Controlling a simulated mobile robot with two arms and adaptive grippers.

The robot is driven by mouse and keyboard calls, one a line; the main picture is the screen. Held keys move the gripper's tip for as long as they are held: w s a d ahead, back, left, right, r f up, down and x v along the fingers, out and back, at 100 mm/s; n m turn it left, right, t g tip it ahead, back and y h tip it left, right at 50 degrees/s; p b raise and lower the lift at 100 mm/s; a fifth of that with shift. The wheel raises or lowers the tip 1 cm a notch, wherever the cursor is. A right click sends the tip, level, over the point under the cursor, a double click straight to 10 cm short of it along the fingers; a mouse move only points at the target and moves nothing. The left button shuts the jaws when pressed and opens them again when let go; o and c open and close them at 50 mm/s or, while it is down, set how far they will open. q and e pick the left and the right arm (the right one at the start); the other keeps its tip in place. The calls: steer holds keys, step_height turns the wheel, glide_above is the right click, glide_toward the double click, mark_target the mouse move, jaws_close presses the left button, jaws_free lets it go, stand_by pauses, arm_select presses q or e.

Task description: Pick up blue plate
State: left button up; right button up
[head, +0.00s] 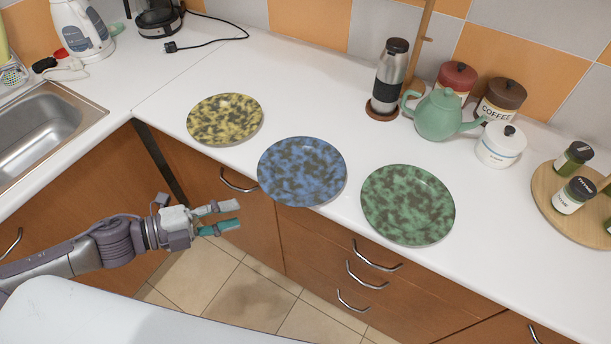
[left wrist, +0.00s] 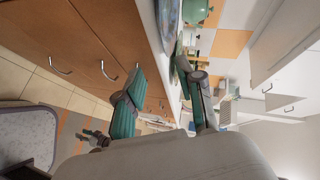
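The blue plate (head: 302,171), mottled with dark patches, lies flat on the white counter between a yellow and a green plate. Its front edge is at the counter's front edge. My left gripper (head: 238,214) is open and empty in front of the counter, just left of and below the blue plate in the head view, not touching it. In the left wrist view the open fingers (left wrist: 160,72) point toward the counter edge, and part of the blue plate (left wrist: 168,28) shows beyond them. What seems to be my right gripper (left wrist: 95,136) is small there; its opening is unclear.
The yellow plate (head: 225,119) and green plate (head: 408,204) lie on either side. Behind stand a flask (head: 388,80), a teapot (head: 437,115) and canisters. A sink (head: 45,130) is at left. Drawers with handles (head: 376,255) line the counter front.

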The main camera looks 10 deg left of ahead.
mark_target(288, 199)
arm_select(q)
steer(key=x, duration=0.4)
steer(key=p+x, duration=0.1)
steer(key=x, duration=0.2)
steer(key=shift+w+d+r, duration=0.15)
steer(key=shift+w+d, duration=0.15)
steer(key=p+x, duration=0.2)
steer(key=x, duration=0.1)
steer(key=p+x, duration=0.1)
steer(key=x, duration=0.1)
steer(key=shift+w+d+r, duration=0.15)
steer(key=shift+d+r, duration=0.1)
steer(key=shift+r, duration=0.05)
steer(key=shift+w+d+f, duration=0.1)
steer(key=shift+d, duration=0.1)
steer(key=shift+f, duration=0.1)
jaws_close()
arm_select(e)
steer(key=r, duration=0.2)
steer(key=d+r, duration=0.1)
steer(key=r, duration=0.1)
steer(key=shift+w+d, duration=0.1)
steer(key=shift+w, duration=0.25)
